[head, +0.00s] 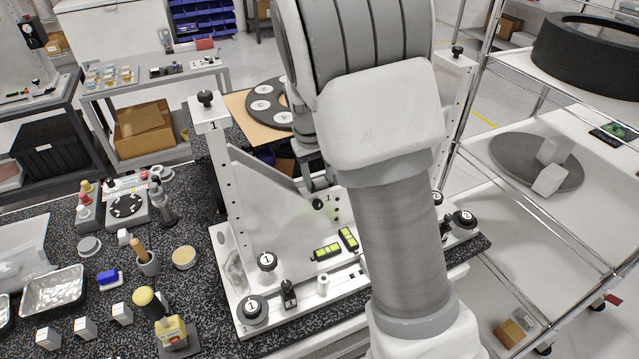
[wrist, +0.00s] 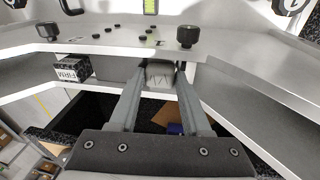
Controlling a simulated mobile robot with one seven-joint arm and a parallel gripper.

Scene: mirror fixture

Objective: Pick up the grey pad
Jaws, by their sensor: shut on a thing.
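In the wrist view my gripper (wrist: 161,72) is shut on a small grey pad (wrist: 160,78) with a streaked face. The pad sits between the two fingertips, close to the edge of the white fixture plate (wrist: 110,46). In the head view my gripper (head: 320,182) is mostly behind my own arm, over the white mirror fixture (head: 285,225). I cannot make out the pad there. Whether the pad touches the fixture is not clear.
A block labelled FIRM (wrist: 72,69) sits left of the pad. Black knobs (head: 267,261) and yellow-green levels (head: 327,251) are on the fixture. A wire rack (head: 540,195) stands at right. A metal tray (head: 52,291) and small tools crowd the bench at left.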

